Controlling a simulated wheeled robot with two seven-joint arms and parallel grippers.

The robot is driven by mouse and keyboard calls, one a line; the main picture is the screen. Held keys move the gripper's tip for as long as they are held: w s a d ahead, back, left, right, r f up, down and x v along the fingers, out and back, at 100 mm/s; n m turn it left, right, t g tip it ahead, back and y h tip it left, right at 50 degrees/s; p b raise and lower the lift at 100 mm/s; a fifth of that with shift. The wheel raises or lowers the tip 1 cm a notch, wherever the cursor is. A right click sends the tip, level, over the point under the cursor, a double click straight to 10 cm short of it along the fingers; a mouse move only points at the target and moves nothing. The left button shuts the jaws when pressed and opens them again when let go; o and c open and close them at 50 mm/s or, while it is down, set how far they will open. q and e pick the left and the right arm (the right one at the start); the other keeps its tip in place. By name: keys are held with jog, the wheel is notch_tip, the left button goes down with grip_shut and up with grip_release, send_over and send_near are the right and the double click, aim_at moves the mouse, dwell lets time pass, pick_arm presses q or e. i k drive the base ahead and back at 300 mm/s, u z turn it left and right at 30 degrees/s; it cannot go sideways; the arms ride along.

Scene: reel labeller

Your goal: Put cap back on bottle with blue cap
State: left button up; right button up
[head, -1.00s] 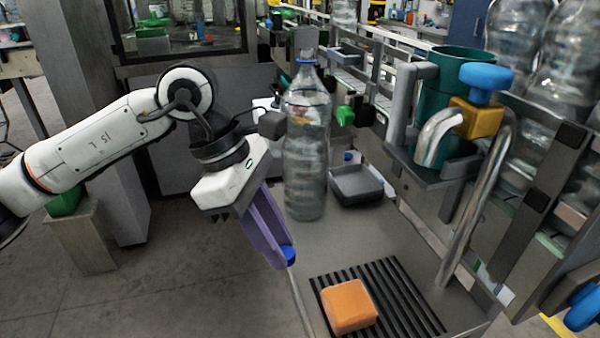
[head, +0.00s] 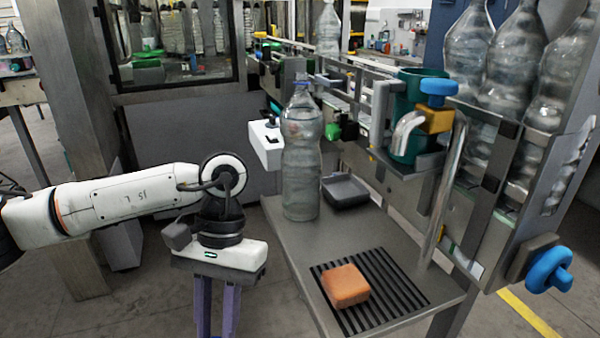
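The clear bottle (head: 302,150) stands upright on the grey metal table, with a blue ring at its neck and no cap visible on its mouth. My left gripper (head: 216,325) hangs left of the table's front part, with its purple fingers pointing down. The fingers are a small gap apart, and their tips run to the bottom edge of the picture. A blue cap showed between these fingertips a second ago; now it is almost wholly cut off. My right gripper is not in view.
An orange-brown block (head: 345,285) lies on the black slotted grate (head: 400,291). A dark tray (head: 345,190) sits right of the bottle, and a white box (head: 266,144) shows to its left. A green cylinder with a blue knob (head: 438,87) and steel pipe stands at right.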

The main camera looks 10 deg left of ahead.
aim_at(301, 121)
jog(key=k, duration=0.5)
jog(key=u, duration=2.2)
jog(key=i, duration=1.45)
jog(key=z, duration=2.85)
